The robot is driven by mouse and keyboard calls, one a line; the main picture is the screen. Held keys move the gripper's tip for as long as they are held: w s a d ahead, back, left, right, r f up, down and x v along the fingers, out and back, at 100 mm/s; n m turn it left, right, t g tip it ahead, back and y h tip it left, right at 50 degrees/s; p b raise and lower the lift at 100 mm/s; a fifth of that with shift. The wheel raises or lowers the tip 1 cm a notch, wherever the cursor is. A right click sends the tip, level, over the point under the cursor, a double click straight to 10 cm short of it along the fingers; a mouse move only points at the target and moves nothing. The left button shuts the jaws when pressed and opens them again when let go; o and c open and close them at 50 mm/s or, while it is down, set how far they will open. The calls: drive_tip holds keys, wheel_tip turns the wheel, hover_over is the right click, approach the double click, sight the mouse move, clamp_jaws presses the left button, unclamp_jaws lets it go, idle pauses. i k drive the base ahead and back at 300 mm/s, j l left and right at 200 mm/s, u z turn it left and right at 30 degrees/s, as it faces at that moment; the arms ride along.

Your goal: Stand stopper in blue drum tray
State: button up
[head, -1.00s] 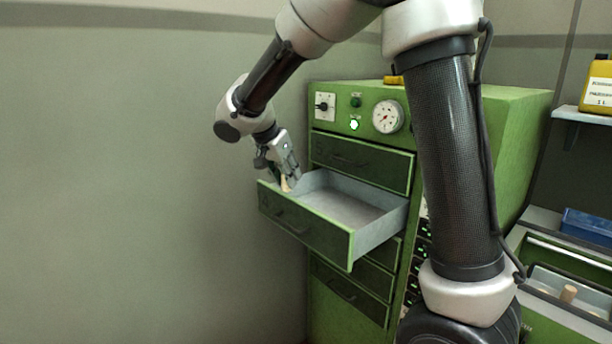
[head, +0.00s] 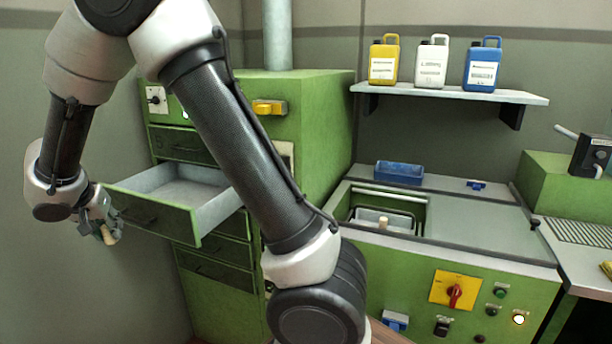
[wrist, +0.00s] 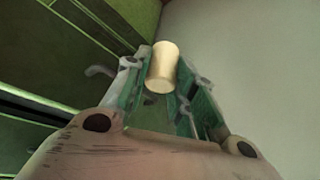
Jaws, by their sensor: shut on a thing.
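My gripper (head: 104,226) is shut on a pale cork stopper (head: 111,237), held in the air at the left, just outside the open drawer. The wrist view shows the stopper (wrist: 162,68) between the two fingertips, its far end sticking out past them. A blue tray (head: 399,174) sits on the back ledge of the green machine, right of my arm. Its inside is too small to make out.
The open drawer (head: 205,213) of the green cabinet sticks out beside my gripper; its visible floor looks bare. Another cork-coloured piece (head: 383,222) stands in the machine's open well. A shelf (head: 450,94) with yellow, white and blue jugs hangs above the tray.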

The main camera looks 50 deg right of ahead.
sight(398, 180)
drive_tip(key=k+z, duration=0.45)
drive_tip(key=k+l+z, duration=0.4)
drive_tip(key=i+z, duration=0.75)
drive_tip(key=z, duration=0.15)
